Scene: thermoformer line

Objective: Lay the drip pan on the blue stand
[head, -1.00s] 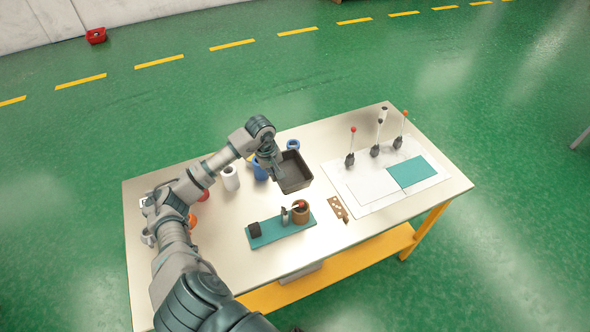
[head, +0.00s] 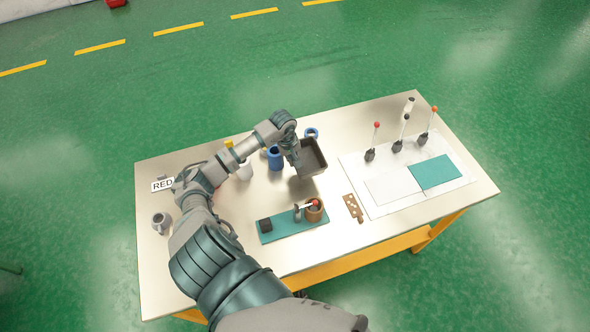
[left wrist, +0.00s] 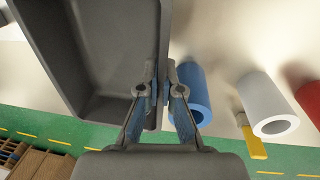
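The drip pan (head: 314,160) is a dark grey, open rectangular tray in the head view, held above the table and somewhat tilted. My left gripper (head: 293,156) is shut on one of its side walls; in the left wrist view the fingers (left wrist: 160,88) pinch the wall of the pan (left wrist: 100,50). A blue cylinder (head: 275,160) stands on the table just left of the pan, and it also shows in the left wrist view (left wrist: 193,92). A blue ring-shaped top (head: 311,133) shows behind the pan. I cannot tell which blue piece is the stand. My right gripper is not in view.
A white cylinder (head: 244,172) stands left of the blue one. A teal base (head: 292,225) with a brown cup (head: 314,211) lies in front. A brown plate (head: 353,207) and a white board (head: 390,204) with several upright levers lie to the right. A grey mug (head: 160,222) stands far left.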

